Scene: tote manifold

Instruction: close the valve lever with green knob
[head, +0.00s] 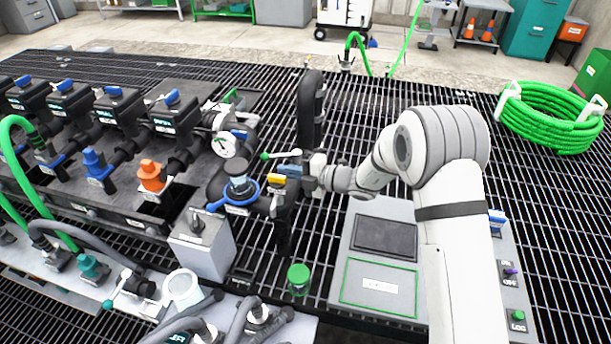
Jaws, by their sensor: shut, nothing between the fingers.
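A valve lever with a green knob (265,156) is on the manifold near the centre of the head view. Its pale handle runs right from the knob toward my gripper. My gripper (307,172) is shut and empty, beside the valve body at the right end of this lever. Whether it touches the lever cannot be told. A second lever with a teal-green knob (108,305) is at the lower left, by grey hoses.
A yellow part (277,179) and a blue-ringed valve (239,190) sit close left of my gripper. A black upright pipe (311,110) rises behind it. A grey control panel (350,280) lies below my arm. A green hose coil (545,115) is at right.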

